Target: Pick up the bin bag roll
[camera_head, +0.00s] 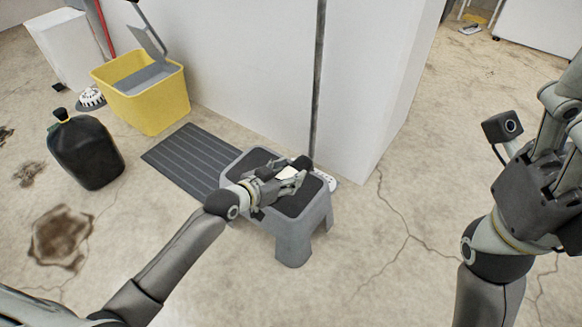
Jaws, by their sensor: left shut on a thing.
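The bin bag roll (301,162) is a small black roll over the top of the grey step stool (282,225), near its far right corner. My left gripper (297,173) reaches across the stool top and is shut on the roll; its fingers hide part of it. I cannot tell whether the roll still touches the stool. My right gripper (560,165) is raised at the right edge of the picture, away from the stool; its fingertips are not clear to see.
A dark ribbed mat (185,158) lies left of the stool. A white wall block (255,65) rises behind the stool. Cracked floor is free in front and right.

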